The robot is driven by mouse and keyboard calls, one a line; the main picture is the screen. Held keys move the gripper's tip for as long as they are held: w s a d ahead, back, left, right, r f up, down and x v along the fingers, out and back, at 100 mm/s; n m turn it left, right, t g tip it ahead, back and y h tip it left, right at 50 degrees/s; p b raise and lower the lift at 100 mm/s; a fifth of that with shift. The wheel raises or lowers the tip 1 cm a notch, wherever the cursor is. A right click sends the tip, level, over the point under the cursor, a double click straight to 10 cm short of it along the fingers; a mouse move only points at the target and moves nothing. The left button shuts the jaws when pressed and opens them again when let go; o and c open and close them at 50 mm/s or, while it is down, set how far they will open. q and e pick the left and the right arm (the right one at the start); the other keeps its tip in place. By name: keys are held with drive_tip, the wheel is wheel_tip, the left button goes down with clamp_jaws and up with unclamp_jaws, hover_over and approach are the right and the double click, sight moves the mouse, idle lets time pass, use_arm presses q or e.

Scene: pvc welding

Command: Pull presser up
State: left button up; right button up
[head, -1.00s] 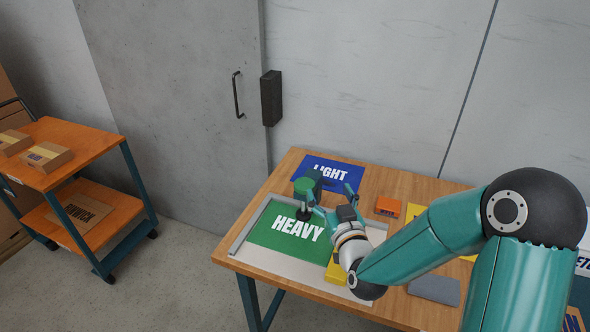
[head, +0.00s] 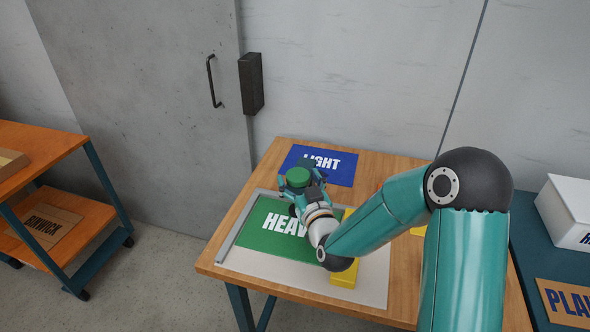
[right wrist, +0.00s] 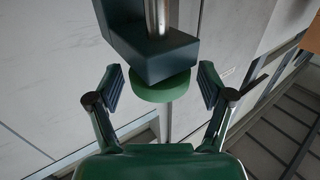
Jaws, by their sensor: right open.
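The presser (head: 298,177) has a round green top and a dark block, and stands over the green HEAVY sheet (head: 262,236) on the table. In the right wrist view its green disc (right wrist: 160,90), dark block (right wrist: 152,48) and metal rod (right wrist: 158,14) show. My right gripper (head: 302,179) is at the presser. Its open fingers (right wrist: 161,87) lie on either side of the green disc, with gaps visible on both sides. The presser's lower part is partly hidden by the gripper in the head view. My left gripper is not in view.
A blue LIGHT sheet (head: 319,166) lies behind the presser on the wooden table (head: 375,178). An orange cart (head: 50,150) stands left. A white box (head: 570,215) is at the right.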

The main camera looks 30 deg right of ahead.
sight(294, 170)
drive_tip(key=shift+x, duration=1.55)
drive_tip(key=shift+c, duration=0.3)
clamp_jaws()
drive_tip(key=shift+w+r+p, duration=0.1)
drive_tip(key=shift+r+p, duration=0.2)
drive_tip(key=shift+r, duration=1.5)
drive_tip(key=shift+o, duration=0.3)
unclamp_jaws()
drive_tip(key=shift+f, duration=0.1)
